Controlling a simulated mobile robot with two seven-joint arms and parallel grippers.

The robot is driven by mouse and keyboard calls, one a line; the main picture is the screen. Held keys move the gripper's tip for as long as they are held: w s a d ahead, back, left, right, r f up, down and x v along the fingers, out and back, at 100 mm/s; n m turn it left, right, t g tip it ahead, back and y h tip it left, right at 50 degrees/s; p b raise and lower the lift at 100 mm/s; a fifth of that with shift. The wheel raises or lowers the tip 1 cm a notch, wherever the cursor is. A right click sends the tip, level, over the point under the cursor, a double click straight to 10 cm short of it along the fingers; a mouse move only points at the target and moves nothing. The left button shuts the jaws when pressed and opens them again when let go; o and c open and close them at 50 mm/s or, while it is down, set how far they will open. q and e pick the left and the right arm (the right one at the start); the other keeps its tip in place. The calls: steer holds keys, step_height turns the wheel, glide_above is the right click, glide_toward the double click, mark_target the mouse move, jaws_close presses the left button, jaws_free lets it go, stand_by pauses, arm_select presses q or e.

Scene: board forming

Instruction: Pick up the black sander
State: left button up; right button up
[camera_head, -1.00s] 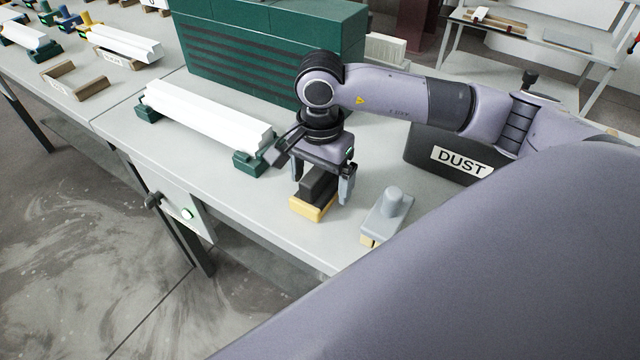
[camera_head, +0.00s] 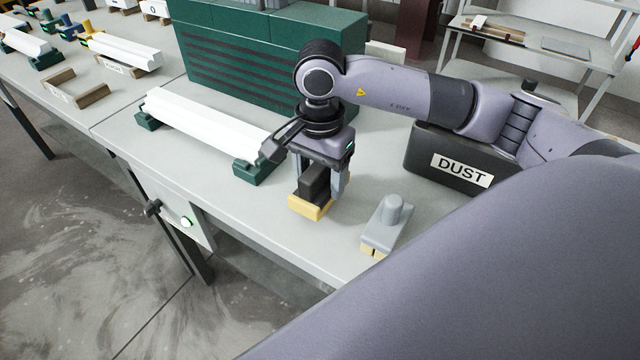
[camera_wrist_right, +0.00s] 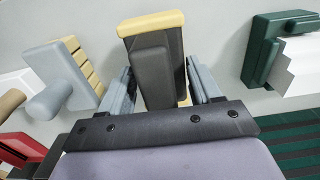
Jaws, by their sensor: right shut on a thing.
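The black sander (camera_head: 313,184) with a yellow base sits on the grey table in the head view, right of the white board's end. It also shows in the right wrist view (camera_wrist_right: 155,62), between my fingers. My right gripper (camera_head: 322,180) points down over it and is shut on its black upper part. The yellow base seems to be on or very near the table; any gap cannot be told. My left gripper is not in view.
A grey sander (camera_head: 385,227) stands close on the right. A white board (camera_head: 207,122) rests on green supports (camera_head: 252,171) to the left. A black DUST box (camera_head: 450,160) and a green slatted unit (camera_head: 262,62) stand behind. The table's front edge is near.

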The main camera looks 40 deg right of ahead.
step_height(320, 180, up, 16)
steer(key=n+p, duration=0.1)
steer(key=n, duration=0.6)
glide_above(299, 195)
steer(key=w+d, duration=0.2)
step_height(299, 195, down, 7)
steer(key=f+n, duration=0.2)
steer(key=a+f+n, duration=0.1)
steer(key=f+n, duration=0.1)
steer(key=f, duration=0.1)
steer(key=s+f+n, duration=0.1)
steer(key=f+n, duration=0.1)
steer(key=shift+a+f+n, duration=0.3)
steer(key=shift+a, duration=0.1)
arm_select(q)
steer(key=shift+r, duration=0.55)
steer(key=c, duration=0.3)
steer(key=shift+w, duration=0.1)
arm_select(e)
steer(key=shift+s+r, duration=0.1)
steer(key=shift+s, duration=0.1)
